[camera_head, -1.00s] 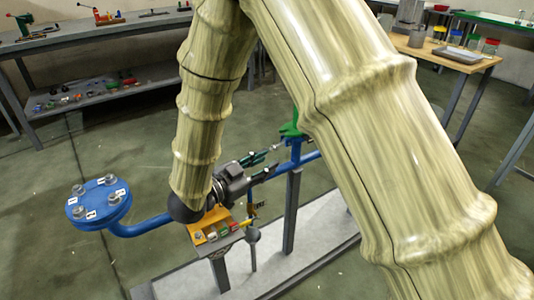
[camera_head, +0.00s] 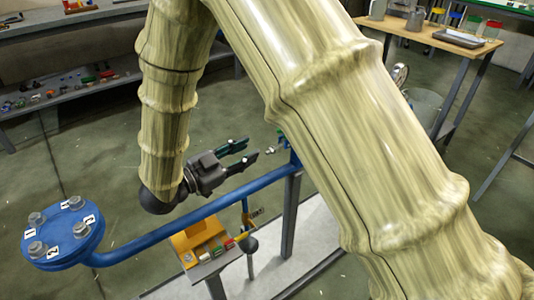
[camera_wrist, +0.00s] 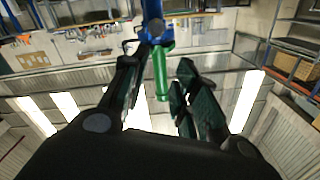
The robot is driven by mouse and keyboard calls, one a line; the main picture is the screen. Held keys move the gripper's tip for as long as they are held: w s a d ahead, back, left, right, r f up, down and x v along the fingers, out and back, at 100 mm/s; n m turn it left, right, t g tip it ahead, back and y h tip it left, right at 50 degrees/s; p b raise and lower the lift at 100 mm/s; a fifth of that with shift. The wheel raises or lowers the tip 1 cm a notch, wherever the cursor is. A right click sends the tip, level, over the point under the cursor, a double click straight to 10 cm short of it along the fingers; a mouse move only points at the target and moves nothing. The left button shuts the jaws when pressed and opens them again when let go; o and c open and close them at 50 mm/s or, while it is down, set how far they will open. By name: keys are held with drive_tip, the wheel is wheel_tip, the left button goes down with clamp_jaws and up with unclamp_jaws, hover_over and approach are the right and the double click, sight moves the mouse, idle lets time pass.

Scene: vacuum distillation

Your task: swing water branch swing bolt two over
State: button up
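In the head view a small metallic bolt (camera_head: 271,149) sticks out to the left near the top of the blue post, at the end of the blue pipe (camera_head: 205,211). I cannot read a number on it. My gripper (camera_head: 251,149) is open and empty, its dark fingers pointing right toward the bolt with a gap between. In the wrist view my gripper (camera_wrist: 158,95) shows fingers apart, with a green cylinder (camera_wrist: 161,73) below a blue pipe (camera_wrist: 153,28) seen between them. Much of the post's top is hidden behind my arm.
A blue flange (camera_head: 62,232) with several bolts and number tags stands at the left. A yellow panel (camera_head: 196,244) with coloured blocks stands below the pipe. A wooden bench (camera_head: 446,38) and a grey shelf (camera_head: 80,92) stand farther back.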

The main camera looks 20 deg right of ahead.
sight(267, 153)
wheel_tip(267, 153, down, 4)
drive_tip(key=shift+d+f+b, duration=0.1)
drive_tip(key=shift+f+b, duration=0.15)
drive_tip(key=shift+b, duration=0.25)
drive_tip(key=b+x, duration=0.1)
drive_tip(key=x, duration=0.4)
drive_tip(key=shift+d+r, duration=0.15)
drive_tip(key=shift+x, duration=1)
drive_tip(key=shift+r, duration=0.1)
drive_tip(key=shift+c, duration=0.3)
clamp_jaws()
